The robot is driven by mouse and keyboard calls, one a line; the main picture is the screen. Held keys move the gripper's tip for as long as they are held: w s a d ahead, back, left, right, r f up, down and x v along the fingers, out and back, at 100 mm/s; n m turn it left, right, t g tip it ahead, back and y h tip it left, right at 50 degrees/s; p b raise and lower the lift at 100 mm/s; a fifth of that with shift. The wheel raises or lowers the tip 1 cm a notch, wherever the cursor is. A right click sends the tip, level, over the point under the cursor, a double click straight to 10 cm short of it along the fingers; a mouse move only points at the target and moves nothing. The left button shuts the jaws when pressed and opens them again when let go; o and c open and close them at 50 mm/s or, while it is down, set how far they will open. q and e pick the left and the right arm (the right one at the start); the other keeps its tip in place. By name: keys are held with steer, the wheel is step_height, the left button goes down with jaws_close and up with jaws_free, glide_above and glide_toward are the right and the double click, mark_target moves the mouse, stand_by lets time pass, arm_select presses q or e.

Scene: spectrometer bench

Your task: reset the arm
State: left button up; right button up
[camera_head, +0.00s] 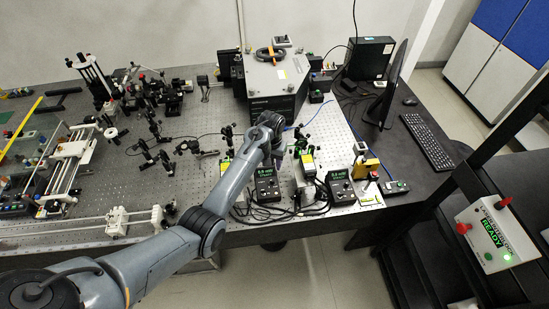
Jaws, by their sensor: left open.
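My left arm comes in from the lower left and reaches over the optical bench (40,228). Its gripper (278,158) hangs above the front part of the bench, just behind a handheld meter reading 0.0 mW (266,184). The gripper is open. Its fingers are small and partly hidden by my own wrist, and I see nothing held between them. My right gripper is not in view.
A second meter (340,187), a yellow-topped device (306,162) and loose cables crowd the gripper's right. A large dark box (272,88) stands behind. A monitor (385,90) and keyboard (428,142) are right. A control box reading READY (497,233) sits far right.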

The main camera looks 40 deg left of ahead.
arm_select(q)
steer(key=s+d+m+t+y+p, duration=0.1)
steer(key=s+d+m+p, duration=0.15)
steer(key=s, duration=0.55)
steer(key=s+d+m+t+y+p, duration=0.1)
steer(key=s+d+p, duration=0.15)
steer(key=s, duration=0.55)
steer(key=s+d+r+m+h+p, duration=0.1)
steer(key=s+d+r, duration=0.4)
steer(key=s, duration=0.3)
steer(key=s+d+r+m+t+h+p, duration=0.1)
steer(key=s+d+r+p, duration=0.1)
steer(key=s+d+r, duration=0.3)
steer(key=s+d, duration=0.1)
steer(key=s, duration=0.3)
steer(key=shift+s+d+r+t, duration=0.15)
steer(key=shift+r+t, duration=0.15)
steer(key=shift+m, duration=0.25)
